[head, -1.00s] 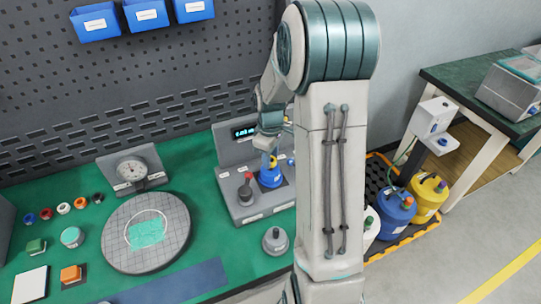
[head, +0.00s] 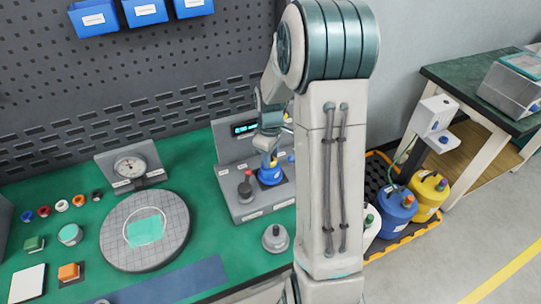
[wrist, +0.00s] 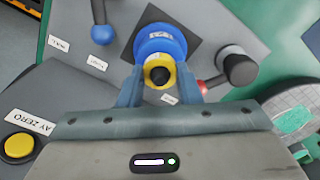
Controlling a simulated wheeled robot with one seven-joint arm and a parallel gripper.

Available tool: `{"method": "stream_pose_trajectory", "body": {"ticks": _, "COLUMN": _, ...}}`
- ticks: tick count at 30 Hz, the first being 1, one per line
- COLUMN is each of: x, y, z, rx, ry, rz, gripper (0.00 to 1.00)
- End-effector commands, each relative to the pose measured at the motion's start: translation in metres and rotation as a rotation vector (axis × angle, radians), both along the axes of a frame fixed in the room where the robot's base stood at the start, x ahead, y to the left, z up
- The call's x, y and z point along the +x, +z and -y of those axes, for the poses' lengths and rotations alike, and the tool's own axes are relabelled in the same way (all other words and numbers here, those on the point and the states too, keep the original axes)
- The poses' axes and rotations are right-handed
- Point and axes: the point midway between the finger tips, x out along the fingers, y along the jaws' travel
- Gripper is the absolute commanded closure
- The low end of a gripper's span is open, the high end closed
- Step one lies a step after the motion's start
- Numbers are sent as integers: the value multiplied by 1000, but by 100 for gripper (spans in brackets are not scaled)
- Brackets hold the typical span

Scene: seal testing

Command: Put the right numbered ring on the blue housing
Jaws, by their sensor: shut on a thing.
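The blue housing (head: 271,177) stands upright on the grey test fixture (head: 247,210); in the wrist view the housing (wrist: 158,42) is just beyond my fingertips. My gripper (wrist: 158,76) is shut on a yellow ring (wrist: 152,58), one finger on each side. A black round piece (wrist: 160,75) shows in the ring's middle. The ring overlaps the housing's near end in the picture; I cannot tell whether it is fully seated. Any number on the ring is not readable. In the head view my gripper (head: 269,153) is directly above the housing.
Several small rings (head: 62,206) lie in a row at the bench's left. A black-knobbed lever (wrist: 238,68) and a blue-knobbed lever (wrist: 102,34) flank the housing. A yellow button (wrist: 18,146) is nearby. A dial gauge (head: 130,167) and round plate (head: 120,250) stand left.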

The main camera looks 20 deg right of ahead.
Motion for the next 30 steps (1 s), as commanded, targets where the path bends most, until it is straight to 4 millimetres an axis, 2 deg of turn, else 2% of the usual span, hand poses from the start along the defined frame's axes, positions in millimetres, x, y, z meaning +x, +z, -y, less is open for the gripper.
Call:
{"method": "stream_pose_trajectory", "body": {"ticks": 15, "x": 0, "y": -10, "z": 0, "rx": 0, "ry": 0, "rz": 0, "gripper": 94}}
{"method": "stream_pose_trajectory", "body": {"ticks": 30, "x": 0, "y": -10, "z": 0, "rx": 0, "ry": 0, "rz": 0, "gripper": 94}}
